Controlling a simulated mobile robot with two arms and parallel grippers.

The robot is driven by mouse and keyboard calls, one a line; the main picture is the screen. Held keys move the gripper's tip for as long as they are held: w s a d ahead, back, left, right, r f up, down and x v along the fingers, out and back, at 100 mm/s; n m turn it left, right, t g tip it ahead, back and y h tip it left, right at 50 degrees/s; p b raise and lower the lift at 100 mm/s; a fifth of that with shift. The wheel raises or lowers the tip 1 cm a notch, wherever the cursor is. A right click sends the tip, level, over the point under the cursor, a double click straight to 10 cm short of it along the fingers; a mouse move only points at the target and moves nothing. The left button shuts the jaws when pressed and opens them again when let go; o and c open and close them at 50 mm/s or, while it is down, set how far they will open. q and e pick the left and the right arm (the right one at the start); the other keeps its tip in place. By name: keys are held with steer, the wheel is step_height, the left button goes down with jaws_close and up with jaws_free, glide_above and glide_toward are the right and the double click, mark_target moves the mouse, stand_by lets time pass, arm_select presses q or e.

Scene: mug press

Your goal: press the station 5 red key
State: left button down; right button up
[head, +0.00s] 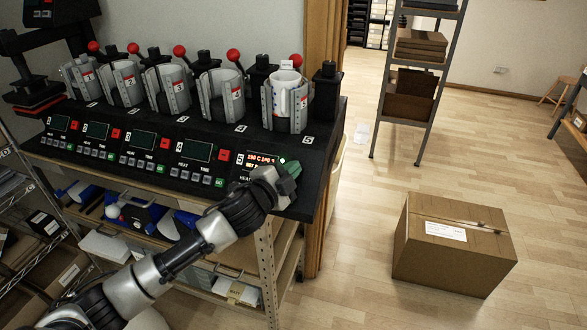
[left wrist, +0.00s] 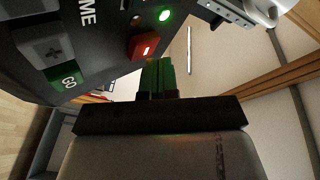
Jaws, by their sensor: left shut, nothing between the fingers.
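The black mug press (head: 140,140) has a row of stations with displays and keys. Station 5 is at the right end; its display (head: 262,160) is lit with red text, and a patterned white mug (head: 283,84) sits in its clamp. The station 5 red key (left wrist: 145,46) shows in the left wrist view with a small lit mark, below a glowing green light (left wrist: 165,15). My left gripper (head: 292,169) is shut and empty at the station 5 panel and hides that key in the head view. Its green fingertips (left wrist: 158,72) are close to the key; I cannot tell whether they touch.
A green GO key (left wrist: 67,79) and a grey plus key (left wrist: 48,50) lie left of the red key in the left wrist view. A cardboard box (head: 452,245) stands on the floor at right, near a metal shelf (head: 418,85). Open floor surrounds the box.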

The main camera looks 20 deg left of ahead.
arm_select(q)
steer(key=shift+w+f, duration=0.25)
stand_by(0.3)
steer(key=shift+s+r+p, duration=0.45)
steer(key=shift+r+p, duration=0.05)
steer(key=shift+r, duration=0.05)
steer(key=shift+s+r, duration=0.15)
steer(key=shift+s, duration=0.15)
steer(key=shift+s+r+p, duration=0.3)
steer(key=shift+r+p, duration=0.2)
steer(key=shift+p, duration=0.3)
steer(key=s+r+p, duration=0.1)
steer(key=s, duration=0.1)
steer(key=s+r+p, duration=0.1)
steer(key=r+p, duration=0.1)
steer(key=shift+s+a, duration=0.1)
steer(key=shift+s, duration=0.25)
